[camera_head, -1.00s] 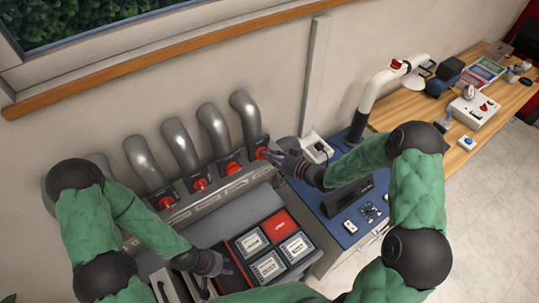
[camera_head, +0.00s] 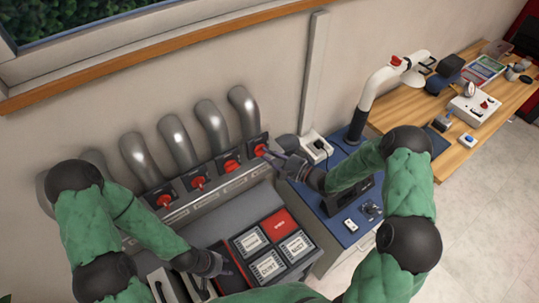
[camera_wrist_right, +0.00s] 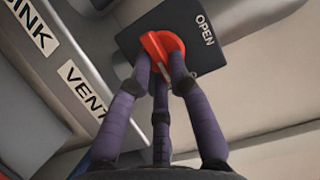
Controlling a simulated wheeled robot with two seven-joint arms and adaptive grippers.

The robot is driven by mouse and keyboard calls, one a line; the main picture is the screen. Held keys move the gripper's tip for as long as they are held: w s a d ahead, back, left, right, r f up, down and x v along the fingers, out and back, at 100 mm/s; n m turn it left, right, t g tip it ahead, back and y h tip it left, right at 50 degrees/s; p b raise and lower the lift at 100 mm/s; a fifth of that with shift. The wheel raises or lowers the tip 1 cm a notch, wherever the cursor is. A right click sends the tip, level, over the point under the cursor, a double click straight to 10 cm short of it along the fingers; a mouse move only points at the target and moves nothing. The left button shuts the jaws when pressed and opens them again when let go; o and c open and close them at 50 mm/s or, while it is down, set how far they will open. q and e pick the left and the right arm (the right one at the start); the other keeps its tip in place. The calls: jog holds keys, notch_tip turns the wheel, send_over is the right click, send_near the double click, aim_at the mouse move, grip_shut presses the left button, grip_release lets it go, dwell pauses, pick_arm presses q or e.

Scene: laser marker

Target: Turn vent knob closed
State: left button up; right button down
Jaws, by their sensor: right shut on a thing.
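The vent knob (camera_wrist_right: 160,46) is a red rotary handle on a black plate (camera_wrist_right: 198,48) marked OPEN, with a VENT label (camera_wrist_right: 82,88) beside it in the right wrist view. In the head view it is the rightmost red knob (camera_head: 260,150) of the row, below a grey pipe. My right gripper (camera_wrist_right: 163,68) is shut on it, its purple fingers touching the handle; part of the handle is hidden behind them. My left gripper (camera_head: 212,263) hangs by the left side of the black panel with grey and red tiles, away from the knob; its fingers are unclear.
More red knobs (camera_head: 231,166) under grey pipes line the wall to the left. The black tile panel (camera_head: 268,240) lies in front. A blue-topped cabinet (camera_head: 340,231) with a white pipe stands right, and a wooden desk (camera_head: 462,148) with devices lies beyond.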

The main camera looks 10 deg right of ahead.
jog(key=shift+a+f, duration=0.1)
jog(key=shift+f, duration=0.05)
jog(key=c, duration=1.1)
grip_release()
jog(key=shift+c, duration=0.2)
jog(key=v, duration=1.2)
